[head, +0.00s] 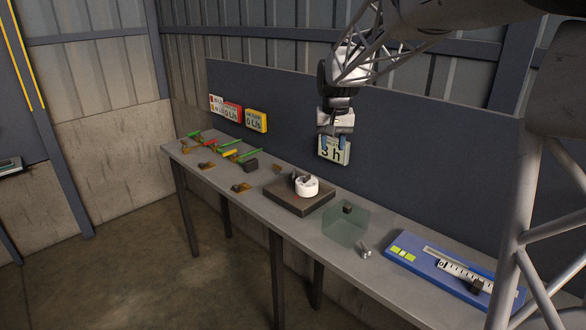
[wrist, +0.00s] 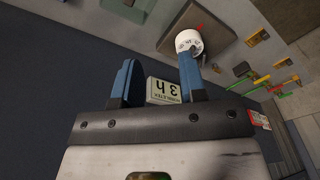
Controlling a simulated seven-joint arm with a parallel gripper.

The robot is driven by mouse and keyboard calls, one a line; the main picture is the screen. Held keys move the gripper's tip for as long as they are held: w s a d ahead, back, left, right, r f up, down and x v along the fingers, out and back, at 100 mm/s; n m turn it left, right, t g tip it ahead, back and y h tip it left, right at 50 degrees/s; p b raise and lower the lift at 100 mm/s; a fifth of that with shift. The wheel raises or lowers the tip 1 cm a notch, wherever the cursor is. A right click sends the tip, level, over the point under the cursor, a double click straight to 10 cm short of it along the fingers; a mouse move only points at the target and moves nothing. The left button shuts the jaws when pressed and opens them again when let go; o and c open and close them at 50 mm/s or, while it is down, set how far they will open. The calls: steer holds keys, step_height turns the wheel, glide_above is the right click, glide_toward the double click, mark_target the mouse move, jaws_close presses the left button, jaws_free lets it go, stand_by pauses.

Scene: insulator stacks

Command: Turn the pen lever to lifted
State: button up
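A white drum (head: 307,186) sits on a dark square base (head: 287,207) near the middle of the bench. A small brown piece (head: 278,168) stands at the base's back left. I cannot tell for sure which part is the pen lever. The drum also shows at the top of the wrist view (wrist: 186,41), with dark marks on its face. My gripper (head: 333,142) is up in front of the backboard, above and right of the drum and apart from it. Its blue fingers (wrist: 157,62) are spread with nothing held between them.
A "3 h" card (head: 334,156) is on the dark backboard behind my gripper. A clear greenish box (head: 345,227) and a blue board with a scale (head: 406,243) lie to the right. Green and yellow levers (head: 228,151) and small brown pieces (head: 241,187) lie to the left.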

steer(key=w+a+f, duration=0.3)
steer(key=w+f, duration=0.1)
steer(key=w, duration=0.4)
steer(key=w+a+f, duration=0.2)
steer(key=w+f, duration=0.1)
steer(key=w, duration=0.6)
steer(key=g, duration=0.1)
glide_above(294, 173)
step_height(294, 173, down, 11)
steer(key=shift+w+a+r, duration=0.1)
steer(key=shift+r, duration=0.05)
steer(key=shift+f, duration=3.9)
jaws_close()
